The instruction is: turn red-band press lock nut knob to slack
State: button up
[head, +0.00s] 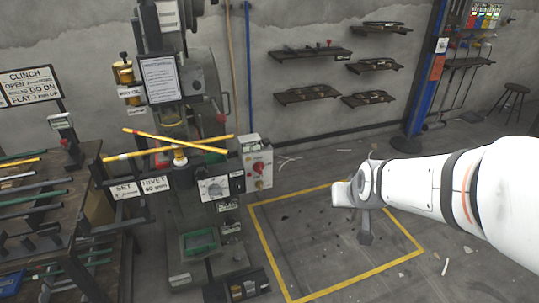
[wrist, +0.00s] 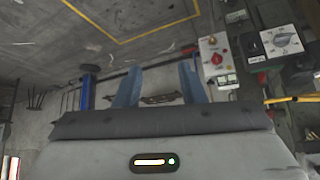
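One press (head: 165,110) stands left of centre in the head view, dark green, with a white notice and yellow bars crossed at its front. A pale and brass knob (head: 180,155) sits where the bars cross; I cannot tell whether it is the lock nut knob. No red band is clearly readable. A dial plate (head: 214,188) is on the press front; a dial also shows in the wrist view (wrist: 281,40). My gripper (wrist: 157,74) is open and empty, its two fingers apart, well to the right of the press.
A grey control box (head: 257,163) with a red button is at the press's right. A rack of bars (head: 40,195) stands at the left. Wall shelves (head: 310,50) hang behind. The yellow-outlined floor area (head: 320,245) is mostly clear. A stool (head: 512,95) is far right.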

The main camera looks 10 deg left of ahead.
jog(key=w+a+f+n+t+y+b, duration=0.1)
jog(key=w+a+f+t+y+b, duration=0.15)
jog(key=w+a+f, duration=0.45)
jog(key=n+t+y+b, duration=0.3)
jog(key=t+y+b, duration=0.2)
jog(key=t+b, duration=0.15)
send_near(239, 188)
jog(key=w, duration=0.1)
jog(key=shift+g, duration=0.3)
jog(key=x, duration=0.7)
jog(key=shift+w+a+r, duration=0.15)
jog(key=shift+w+a, duration=0.05)
jog(key=shift+c, duration=0.5)
grip_shut()
jog(key=shift+a, duration=0.1)
